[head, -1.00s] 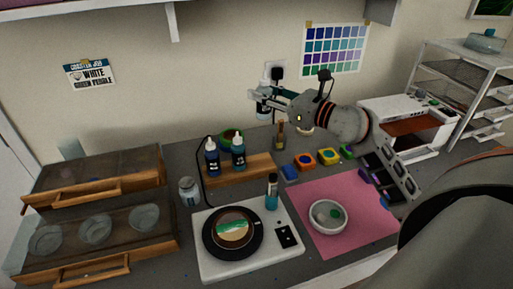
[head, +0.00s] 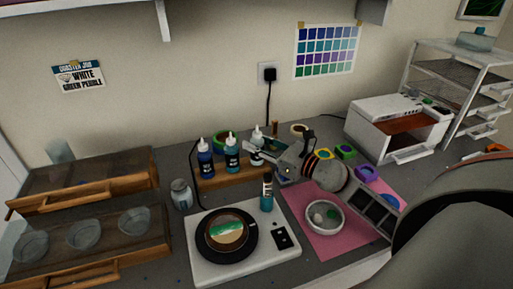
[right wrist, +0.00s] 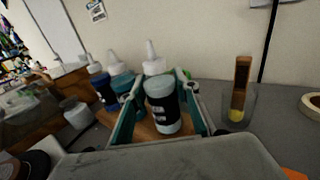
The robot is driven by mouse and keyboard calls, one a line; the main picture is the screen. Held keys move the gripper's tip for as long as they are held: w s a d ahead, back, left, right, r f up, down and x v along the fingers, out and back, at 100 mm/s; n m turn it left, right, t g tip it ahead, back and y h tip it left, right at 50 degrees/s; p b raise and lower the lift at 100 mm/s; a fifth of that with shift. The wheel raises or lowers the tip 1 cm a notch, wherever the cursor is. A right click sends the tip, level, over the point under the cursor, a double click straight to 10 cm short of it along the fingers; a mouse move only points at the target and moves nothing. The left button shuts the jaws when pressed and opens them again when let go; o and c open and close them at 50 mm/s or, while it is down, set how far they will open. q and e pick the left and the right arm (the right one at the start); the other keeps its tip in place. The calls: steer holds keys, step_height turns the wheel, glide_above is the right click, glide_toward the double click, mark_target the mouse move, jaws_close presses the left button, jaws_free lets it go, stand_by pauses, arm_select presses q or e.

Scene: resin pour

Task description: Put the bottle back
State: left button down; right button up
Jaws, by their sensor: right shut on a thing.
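The bottle (head: 257,141), clear with a white nozzle and a dark label, is upright at the right end of the wooden stand (head: 208,184). My right gripper (head: 262,152) is shut on it. In the right wrist view the bottle (right wrist: 161,98) stands between the two fingers (right wrist: 160,108). I cannot tell whether its base touches the stand. Two blue bottles with white nozzles, one dark blue (head: 205,160) and one teal (head: 232,153), stand beside it to the left. My left gripper is not in view.
A white scale (head: 205,262) bears a round black plate (head: 254,243) in front. A teal bottle (head: 267,194) stands at its back right. A white bowl (head: 311,227) sits on the pink mat (head: 345,241). A glass jar (head: 181,196) stands left of the stand.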

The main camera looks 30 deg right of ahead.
steer(key=shift+f, duration=0.25)
steer(key=o, duration=0.9)
